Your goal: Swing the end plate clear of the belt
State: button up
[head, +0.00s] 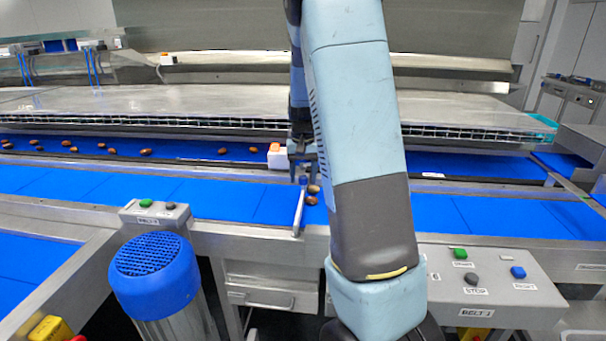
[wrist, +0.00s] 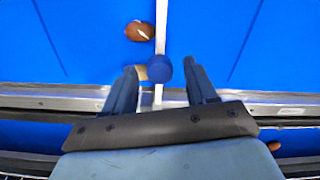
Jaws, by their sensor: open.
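The end plate (head: 298,211) is a thin pale strip standing across the near blue belt. In the wrist view it is a narrow white bar (wrist: 161,28) running up from a round blue knob (wrist: 160,69). My gripper (head: 304,165) is over the far end of the plate. In the wrist view its open fingers (wrist: 161,74) stand on either side of the knob, with a gap showing on both sides. A brown date (wrist: 138,31) lies close beside the plate. A tan piece, partly hidden, shows between the left finger and the knob.
The near blue belt (head: 470,216) is clear to the right. Several dates lie on the far belt (head: 185,153), under a metal cover (head: 200,103). A white box (head: 276,160) with an orange top stands left of my gripper. A blue motor (head: 153,272) and button panels (head: 488,287) are in front.

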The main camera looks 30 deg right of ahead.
grip_shut()
dwell(0.4)
